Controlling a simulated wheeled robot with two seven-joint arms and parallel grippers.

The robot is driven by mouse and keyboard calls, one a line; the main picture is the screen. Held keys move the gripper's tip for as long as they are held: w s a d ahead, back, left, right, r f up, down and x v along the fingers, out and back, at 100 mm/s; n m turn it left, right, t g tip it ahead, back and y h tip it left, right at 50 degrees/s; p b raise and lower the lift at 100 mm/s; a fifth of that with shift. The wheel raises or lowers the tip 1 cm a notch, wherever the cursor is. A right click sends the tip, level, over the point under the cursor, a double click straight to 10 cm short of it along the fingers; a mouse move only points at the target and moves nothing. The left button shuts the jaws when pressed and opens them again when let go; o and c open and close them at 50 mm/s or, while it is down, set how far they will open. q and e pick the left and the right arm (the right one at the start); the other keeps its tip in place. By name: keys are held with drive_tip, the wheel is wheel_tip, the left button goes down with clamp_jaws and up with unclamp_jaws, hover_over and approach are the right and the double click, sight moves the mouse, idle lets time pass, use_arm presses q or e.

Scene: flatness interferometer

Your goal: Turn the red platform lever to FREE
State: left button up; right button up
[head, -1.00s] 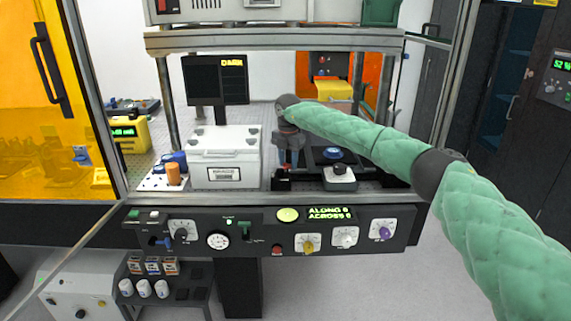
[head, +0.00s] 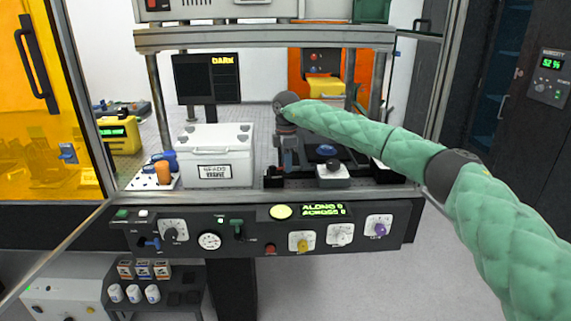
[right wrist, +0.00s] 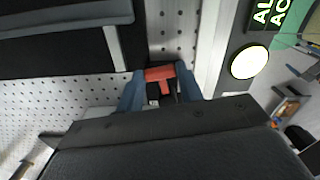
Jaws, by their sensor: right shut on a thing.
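The red platform lever (right wrist: 160,74) shows in the right wrist view as a short red T-shaped piece over a dark slot. My right gripper (right wrist: 159,88) has its two blue fingers on either side of it and is shut on it. In the head view my right gripper (head: 288,163) points down at the front of the bench, beside a small black block (head: 273,182). There the lever is mostly hidden, and I cannot read a FREE mark. My left gripper is in neither current view.
A white lidded box (head: 214,150) stands left of the gripper. A black-knobbed white unit (head: 333,175) stands close on its right. The control panel (head: 190,240) with dials and a green display (head: 322,208) runs below. A monitor (head: 207,78) and frame posts stand behind.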

drive_tip(key=shift+s+m, duration=0.2)
drive_tip(key=shift+m, duration=0.3)
use_arm(q)
drive_tip(key=shift+w+d+f, duration=0.2)
drive_tip(key=shift+d+f, duration=0.1)
drive_tip(key=shift+f, duration=0.35)
use_arm(e)
drive_tip(key=shift+s, duration=0.1)
use_arm(q)
drive_tip(key=shift+d, duration=0.25)
use_arm(e)
drive_tip(key=shift+r+m, duration=0.1)
drive_tip(key=shift+m, duration=0.2)
use_arm(q)
drive_tip(key=shift+r, duration=0.1)
drive_tip(key=shift+w+a, duration=0.1)
use_arm(e)
drive_tip(key=o, duration=1)
use_arm(q)
drive_tip(key=shift+b, duration=0.3)
